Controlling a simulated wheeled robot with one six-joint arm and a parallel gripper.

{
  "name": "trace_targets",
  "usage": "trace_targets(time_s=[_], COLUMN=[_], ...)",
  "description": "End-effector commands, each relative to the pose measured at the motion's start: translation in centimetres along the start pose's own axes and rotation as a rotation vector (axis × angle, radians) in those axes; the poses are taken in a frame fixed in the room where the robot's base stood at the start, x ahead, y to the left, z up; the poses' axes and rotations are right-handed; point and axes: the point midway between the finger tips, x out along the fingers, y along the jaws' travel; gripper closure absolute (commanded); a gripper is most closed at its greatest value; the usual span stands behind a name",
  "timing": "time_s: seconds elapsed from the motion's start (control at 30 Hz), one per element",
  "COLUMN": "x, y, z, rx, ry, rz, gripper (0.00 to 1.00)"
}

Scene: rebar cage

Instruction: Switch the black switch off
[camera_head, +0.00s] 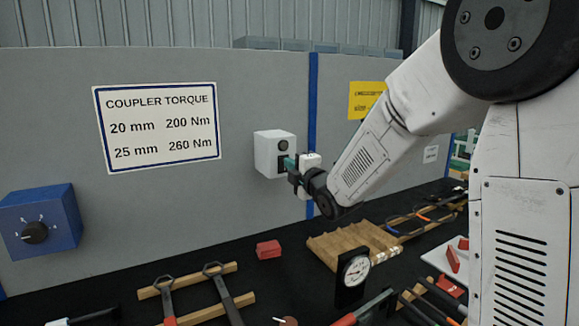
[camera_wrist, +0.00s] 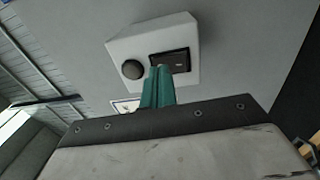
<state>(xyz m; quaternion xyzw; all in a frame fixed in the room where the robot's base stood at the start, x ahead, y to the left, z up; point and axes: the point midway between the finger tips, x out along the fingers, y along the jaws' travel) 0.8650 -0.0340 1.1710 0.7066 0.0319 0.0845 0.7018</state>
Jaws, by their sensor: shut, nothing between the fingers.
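A white switch box (camera_head: 268,152) is mounted on the grey wall panel, near the blue vertical strip. In the wrist view the same box (camera_wrist: 125,48) shows a round dark knob or button (camera_wrist: 133,69) and a black rectangular switch (camera_wrist: 178,60). My gripper (camera_head: 289,163) is in front of the box at its right side. Its green fingers (camera_wrist: 158,74) are shut with nothing between them, and their tips overlap the lower left part of the black switch. Whether they touch it I cannot tell. The switch is partly hidden by the fingers.
A blue box with a black dial (camera_head: 35,232) is on the panel at left. A torque sign (camera_head: 160,125) hangs between. Below, the dark bench holds a red block (camera_head: 268,249), a wooden rack (camera_head: 340,245), a gauge (camera_head: 354,271) and several tools.

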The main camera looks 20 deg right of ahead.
Motion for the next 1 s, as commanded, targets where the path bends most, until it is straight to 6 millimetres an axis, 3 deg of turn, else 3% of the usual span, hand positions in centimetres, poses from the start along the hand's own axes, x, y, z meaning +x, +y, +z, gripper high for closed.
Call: trace_targets(time_s=[0.5,0.7,1.0], x=[-10.1,-11.8,-11.9], y=[2.1,2.4,2.4], z=[0.2,0.1,0.0], rx=[-0.001,-0.001,0.000], ry=[-0.003,-0.001,0.001], rz=[-0.001,-0.002,-0.003], gripper=[1.00,1.00,1.00])
